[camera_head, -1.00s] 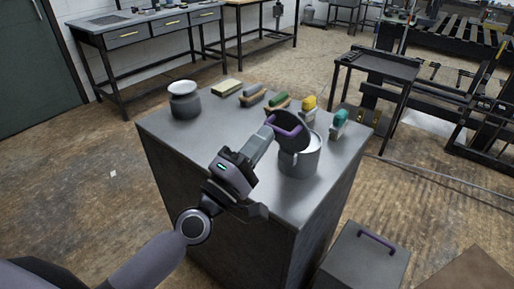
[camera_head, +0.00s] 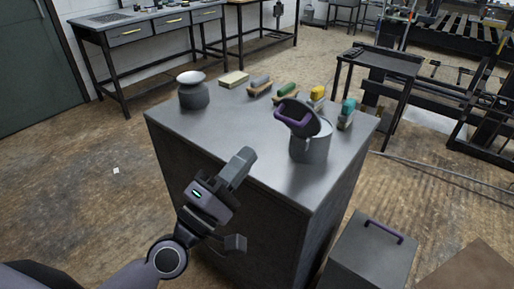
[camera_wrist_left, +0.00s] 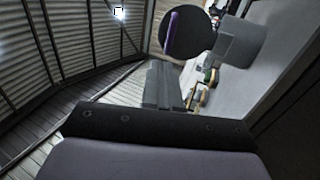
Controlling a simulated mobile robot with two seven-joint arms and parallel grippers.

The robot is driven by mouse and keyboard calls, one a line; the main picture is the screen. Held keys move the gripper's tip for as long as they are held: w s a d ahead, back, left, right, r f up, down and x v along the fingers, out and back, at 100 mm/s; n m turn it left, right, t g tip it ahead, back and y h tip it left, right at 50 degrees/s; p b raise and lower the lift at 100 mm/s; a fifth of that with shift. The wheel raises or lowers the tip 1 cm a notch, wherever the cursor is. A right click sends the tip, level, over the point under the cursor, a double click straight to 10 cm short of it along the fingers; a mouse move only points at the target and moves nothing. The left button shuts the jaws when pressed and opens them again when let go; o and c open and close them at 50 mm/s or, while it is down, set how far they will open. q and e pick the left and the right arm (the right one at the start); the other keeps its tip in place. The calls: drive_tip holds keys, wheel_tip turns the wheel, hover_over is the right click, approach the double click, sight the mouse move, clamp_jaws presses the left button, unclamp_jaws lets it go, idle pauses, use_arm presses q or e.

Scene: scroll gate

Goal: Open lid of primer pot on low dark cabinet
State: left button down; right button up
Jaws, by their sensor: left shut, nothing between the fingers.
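The grey primer pot (camera_head: 310,149) stands upright near the front right of the cabinet top (camera_head: 235,135). Its dark round lid (camera_head: 312,121) is tilted up on the pot's rim, with a purple handle (camera_head: 292,120) facing left. In the left wrist view the lid (camera_wrist_left: 196,36) shows as a dark disc with the purple handle (camera_wrist_left: 172,32), beside the pot (camera_wrist_left: 240,42). My left gripper (camera_head: 245,157) is shut and empty, at the cabinet's front edge, left of the pot and apart from it. It also shows in the wrist view (camera_wrist_left: 166,72). My right gripper is not visible.
A dark jar with a pale top (camera_head: 192,95) stands at the cabinet's back left. Several brushes and blocks, including a green-handled one (camera_head: 286,90), line the back edge. A grey box with a purple handle (camera_head: 362,262) stands on the floor at the right. The cabinet's middle is clear.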

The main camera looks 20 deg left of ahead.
use_arm(q)
drive_tip(key=shift+b+v, duration=0.45)
drive_tip(key=shift+v, duration=1.45)
